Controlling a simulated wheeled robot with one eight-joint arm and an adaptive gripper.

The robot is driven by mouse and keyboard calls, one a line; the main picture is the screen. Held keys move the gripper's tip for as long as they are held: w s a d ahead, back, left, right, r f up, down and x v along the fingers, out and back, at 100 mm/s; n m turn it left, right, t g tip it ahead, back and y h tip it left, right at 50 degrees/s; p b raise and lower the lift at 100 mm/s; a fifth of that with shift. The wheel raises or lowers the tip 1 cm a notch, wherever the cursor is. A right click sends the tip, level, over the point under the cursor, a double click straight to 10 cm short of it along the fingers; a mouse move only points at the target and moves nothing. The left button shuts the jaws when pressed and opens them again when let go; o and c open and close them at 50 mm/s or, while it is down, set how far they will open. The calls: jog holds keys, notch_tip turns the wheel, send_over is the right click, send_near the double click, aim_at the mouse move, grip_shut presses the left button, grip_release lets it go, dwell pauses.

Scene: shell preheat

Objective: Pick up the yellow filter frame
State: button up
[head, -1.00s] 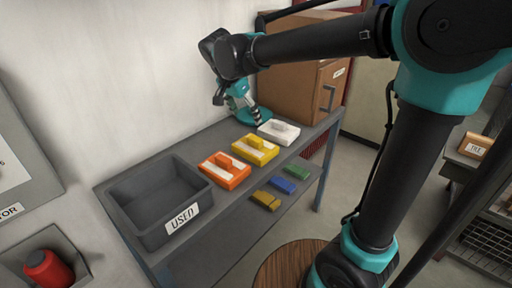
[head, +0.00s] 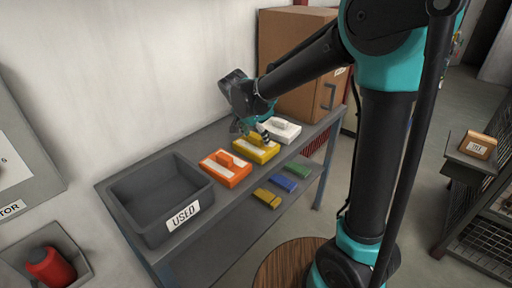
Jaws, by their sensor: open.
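The yellow filter frame (head: 257,152) lies on the grey shelf top (head: 225,203), between an orange frame (head: 226,169) on its left and a white frame (head: 281,130) on its right. It has a raised grip on top, now partly hidden by my gripper. My gripper (head: 256,137) is open and points down just over the yellow frame, around or close above its grip. I cannot tell whether the fingers touch it.
A grey bin (head: 160,197) labelled USED stands at the left end of the shelf. A brown cabinet (head: 292,72) stands at the far end behind the white frame. Several smaller coloured blocks (head: 284,183) lie on the lower shelf. The wall runs close behind.

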jog(key=shift+f, duration=0.15)
jog(key=c, duration=1.5)
